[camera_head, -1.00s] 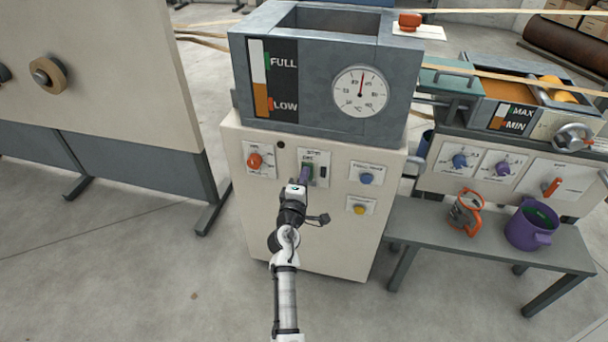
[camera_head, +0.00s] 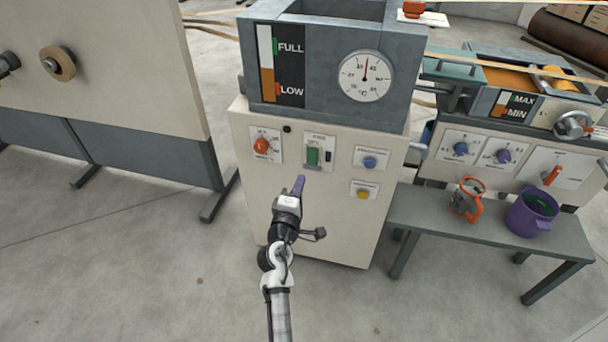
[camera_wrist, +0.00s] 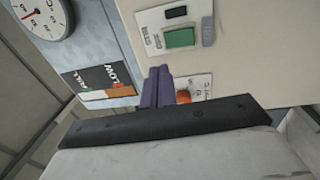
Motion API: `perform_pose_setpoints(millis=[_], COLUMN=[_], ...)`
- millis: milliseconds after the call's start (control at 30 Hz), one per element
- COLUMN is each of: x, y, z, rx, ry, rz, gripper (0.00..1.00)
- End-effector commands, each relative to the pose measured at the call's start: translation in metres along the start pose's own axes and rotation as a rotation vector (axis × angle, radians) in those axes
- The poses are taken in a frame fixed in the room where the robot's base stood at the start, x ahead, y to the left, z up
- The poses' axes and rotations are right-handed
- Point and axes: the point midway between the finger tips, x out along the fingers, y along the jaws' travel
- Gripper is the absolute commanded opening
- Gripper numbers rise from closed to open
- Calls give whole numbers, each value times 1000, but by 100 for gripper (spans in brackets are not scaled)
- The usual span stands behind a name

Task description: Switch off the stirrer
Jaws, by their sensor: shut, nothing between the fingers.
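The middle panel (camera_head: 320,142) on the cream cabinet front carries a green switch (camera_head: 313,156) with a small black part beside it on the right. Its label is too small to read surely, so I cannot confirm that it is the stirrer's. The green switch (camera_wrist: 180,38) also shows in the wrist view, unobstructed. My gripper (camera_head: 299,184) has purple fingers and is below and left of this switch, apart from it. In the wrist view, the gripper's fingers (camera_wrist: 158,86) are together and empty, with the orange knob partly hidden behind them.
An orange knob (camera_head: 261,146) is left of the switch. Blue (camera_head: 369,162) and yellow (camera_head: 363,194) buttons are to the right. The grey tank (camera_head: 330,95) with a dial sits above. A bench (camera_head: 480,236) on the right holds an orange-handled jug and a purple pot.

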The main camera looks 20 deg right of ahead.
Motion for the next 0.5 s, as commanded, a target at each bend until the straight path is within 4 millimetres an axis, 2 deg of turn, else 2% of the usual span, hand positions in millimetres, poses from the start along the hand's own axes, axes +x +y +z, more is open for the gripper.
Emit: perform_pose_setpoints(millis=[100, 200, 500], x=[-16, -23, -26], y=[2, 4, 6], z=[-1, 0, 0], rx=[0, 0, 0], ry=[2, 1, 0], rz=[0, -1, 0], gripper=[0, 0, 0])
